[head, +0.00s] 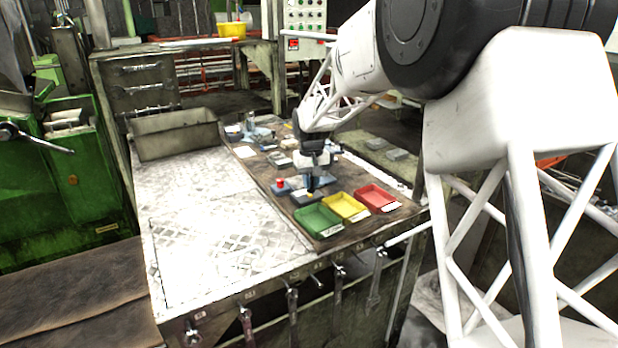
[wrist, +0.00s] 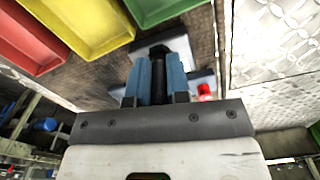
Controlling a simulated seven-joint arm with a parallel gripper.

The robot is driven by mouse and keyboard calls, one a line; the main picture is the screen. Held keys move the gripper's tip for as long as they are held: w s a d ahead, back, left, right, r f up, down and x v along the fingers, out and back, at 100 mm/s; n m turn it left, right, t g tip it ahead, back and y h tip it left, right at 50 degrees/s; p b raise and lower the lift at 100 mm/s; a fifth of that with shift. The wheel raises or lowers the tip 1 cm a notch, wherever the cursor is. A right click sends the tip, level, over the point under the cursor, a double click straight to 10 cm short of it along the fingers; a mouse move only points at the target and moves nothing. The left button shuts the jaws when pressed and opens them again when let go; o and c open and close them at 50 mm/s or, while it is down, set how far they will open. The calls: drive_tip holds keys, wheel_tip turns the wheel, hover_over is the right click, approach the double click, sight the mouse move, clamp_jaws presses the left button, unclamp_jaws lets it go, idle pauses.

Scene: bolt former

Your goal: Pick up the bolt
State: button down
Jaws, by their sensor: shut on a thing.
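The bolt (wrist: 158,72) shows in the wrist view as a dark, narrow shape between the two blue fingers. My gripper (wrist: 158,80) is shut on it, with one finger on each side. In the head view my gripper (head: 312,182) points down over the work table, just behind the green tray and above a small dark grey block (head: 305,198). The block also shows in the wrist view (wrist: 180,45), around the far end of the bolt. I cannot tell whether the bolt touches the block. The bolt is too small to make out in the head view.
Green (head: 317,222), yellow (head: 346,207) and red (head: 376,198) trays stand along the table's front right. A red-topped item (head: 280,184) is left of the gripper. A grey metal bin (head: 175,135) stands at the back left. The patterned metal plate (head: 215,230) is clear.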

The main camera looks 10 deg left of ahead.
sight(312, 190)
drive_tip(key=shift+s+d, duration=0.25)
drive_tip(key=shift+s, duration=0.25)
drive_tip(key=shift+r, duration=0.1)
idle(0.4)
drive_tip(key=shift+r, duration=1.4)
drive_tip(key=s+d+f, duration=0.1)
drive_tip(key=s+d, duration=0.2)
drive_tip(key=s, duration=0.3)
drive_tip(key=shift+f, duration=0.4)
drive_tip(key=shift+d+f, duration=0.1)
drive_tip(key=shift+f, duration=0.05)
